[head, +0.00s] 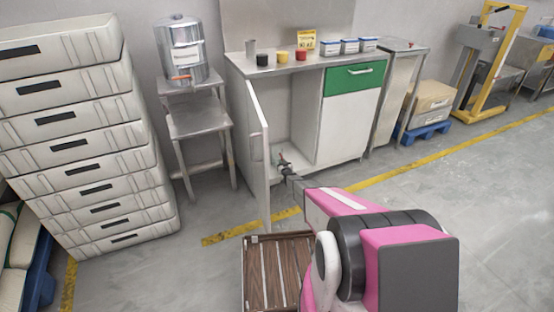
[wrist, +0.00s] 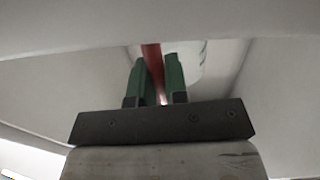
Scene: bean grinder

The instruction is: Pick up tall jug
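My gripper (head: 285,163) reaches through the open front of the white cabinet (head: 341,129). In the wrist view its two green fingers (wrist: 157,80) stand apart, with a red strip (wrist: 153,65) running between them. The strip looks like the handle of a pale, rounded thing (wrist: 190,60) behind the fingers, perhaps the tall jug. Most of that thing is hidden by a white edge and the right finger. I cannot tell whether the fingers touch the strip. In the head view the thing is too small and hidden to make out.
The cabinet door (head: 257,155) stands open left of my gripper. A metal stand (head: 200,122) with a steel container (head: 181,55) and stacked crates (head: 85,140) are to the left. Small containers and boxes stand on the countertop (head: 290,66).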

